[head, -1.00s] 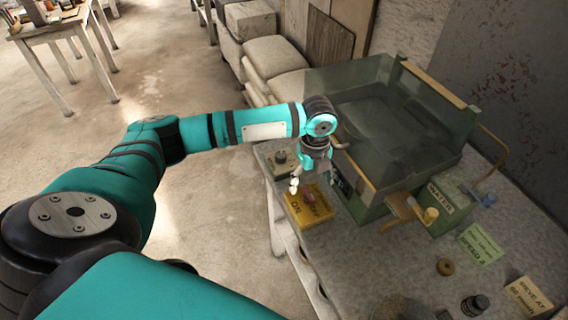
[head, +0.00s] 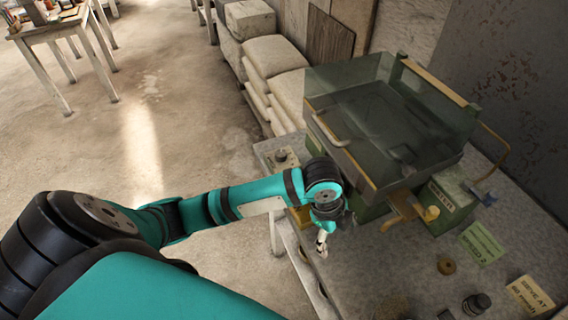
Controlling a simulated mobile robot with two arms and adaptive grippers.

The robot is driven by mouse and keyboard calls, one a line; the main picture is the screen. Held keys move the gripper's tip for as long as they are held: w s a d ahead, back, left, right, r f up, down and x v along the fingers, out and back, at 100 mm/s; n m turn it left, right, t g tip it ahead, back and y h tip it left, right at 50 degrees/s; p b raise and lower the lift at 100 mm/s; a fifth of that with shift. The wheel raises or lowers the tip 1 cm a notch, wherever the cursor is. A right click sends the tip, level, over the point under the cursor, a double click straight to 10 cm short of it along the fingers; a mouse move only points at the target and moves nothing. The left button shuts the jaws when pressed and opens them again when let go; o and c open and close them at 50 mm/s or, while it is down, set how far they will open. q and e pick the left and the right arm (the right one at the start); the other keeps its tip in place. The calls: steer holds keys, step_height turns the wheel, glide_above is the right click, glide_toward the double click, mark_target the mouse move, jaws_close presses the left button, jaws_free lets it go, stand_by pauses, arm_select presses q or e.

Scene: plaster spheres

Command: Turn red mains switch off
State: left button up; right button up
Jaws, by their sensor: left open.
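The yellow switch box (head: 300,216) stands on the grey bench at the left of the green machine. Only a small yellow part of it shows below my left arm in the head view. Its red switch is hidden behind my arm and gripper. My left gripper (head: 322,243) is open and points down over the bench, to the right of and nearer than the visible part of the box. I see nothing between its fingers. My right gripper is out of view.
A green machine with a clear-walled tank (head: 385,115) fills the back of the bench (head: 385,262). A small knob box (head: 284,158) stands behind my arm. A green WATER box (head: 447,200) and paper labels (head: 481,243) are at the right.

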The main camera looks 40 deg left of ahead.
arm_select(q)
steer(key=s+n, duration=0.2)
steer(key=s+n+t, duration=0.1)
steer(key=s+n, duration=0.1)
steer(key=s+d+f+n, duration=0.1)
steer(key=s+n, duration=0.1)
steer(key=shift+d+n+t+h, duration=0.1)
steer(key=shift+n+t+h, duration=0.2)
steer(key=shift+n+h, duration=0.1)
steer(key=s+a+f+n+b, duration=0.1)
steer(key=a+f+n, duration=0.1)
steer(key=f, duration=0.6)
steer(key=s+a+f+n+y+b, duration=0.1)
steer(key=s+a+f+n+b, duration=0.1)
steer(key=f, duration=0.6)
steer(key=s+a+f+n+y+b, duration=0.1)
steer(key=s+a+f+n, duration=0.1)
steer(key=f, duration=0.7)
steer(key=shift+s+a+n+b, duration=0.3)
steer(key=shift+a+n, duration=0.55)
steer(key=shift+n, duration=0.55)
